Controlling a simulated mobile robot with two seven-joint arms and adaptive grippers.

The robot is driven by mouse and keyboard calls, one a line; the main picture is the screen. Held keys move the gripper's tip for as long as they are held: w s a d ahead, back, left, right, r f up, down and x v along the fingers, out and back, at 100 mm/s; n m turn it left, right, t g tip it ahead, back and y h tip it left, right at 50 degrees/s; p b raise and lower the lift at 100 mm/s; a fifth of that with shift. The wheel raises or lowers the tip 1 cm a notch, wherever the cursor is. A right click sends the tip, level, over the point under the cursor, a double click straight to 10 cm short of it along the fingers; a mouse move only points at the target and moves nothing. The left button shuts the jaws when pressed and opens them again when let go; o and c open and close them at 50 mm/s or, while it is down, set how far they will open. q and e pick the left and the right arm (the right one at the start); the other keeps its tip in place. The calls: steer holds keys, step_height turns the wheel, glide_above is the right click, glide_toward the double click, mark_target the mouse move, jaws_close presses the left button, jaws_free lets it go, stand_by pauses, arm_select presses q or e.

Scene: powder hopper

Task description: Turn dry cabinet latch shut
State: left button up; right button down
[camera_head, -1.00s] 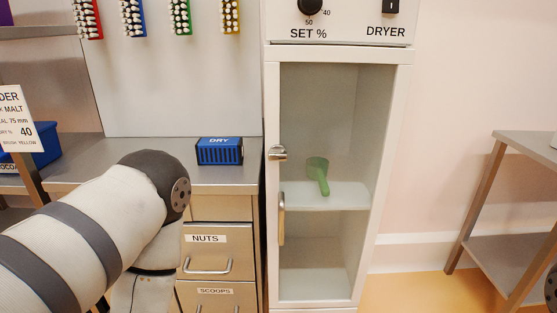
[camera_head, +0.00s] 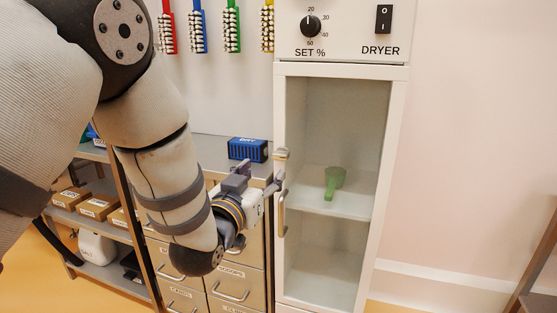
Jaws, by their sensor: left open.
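The dry cabinet (camera_head: 397,150) stands at the centre right, a tall white cabinet with a clear front. Its small metal latch (camera_head: 282,154) is on the left edge of the front, and its lever looks roughly level. A vertical door handle (camera_head: 282,214) is below the latch. The door appears to lie against the frame. My left gripper (camera_head: 262,176) is open beside the cabinet's left edge, just below and left of the latch. Its fingers point toward the cabinet; I cannot tell whether they touch it. My right gripper is not in view.
A green scoop (camera_head: 333,183) lies on the cabinet shelf. A blue DRY box (camera_head: 247,150) sits on the counter behind my left gripper. Drawers (camera_head: 230,285) are below. Coloured brushes (camera_head: 232,30) hang above. A set dial (camera_head: 311,26) and dryer switch (camera_head: 384,19) are on top.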

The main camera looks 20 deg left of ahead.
mark_target(279, 155)
arm_select(q)
steer(key=w, duration=0.3)
steer(key=w+b, duration=0.1)
steer(key=w, duration=0.7)
steer(key=shift+f+b, duration=0.3)
steer(key=shift+f, duration=0.1)
steer(key=shift+w+r, duration=0.15)
steer(key=shift+w, duration=0.3)
steer(key=shift+r, duration=0.1)
steer(key=c, duration=1.2)
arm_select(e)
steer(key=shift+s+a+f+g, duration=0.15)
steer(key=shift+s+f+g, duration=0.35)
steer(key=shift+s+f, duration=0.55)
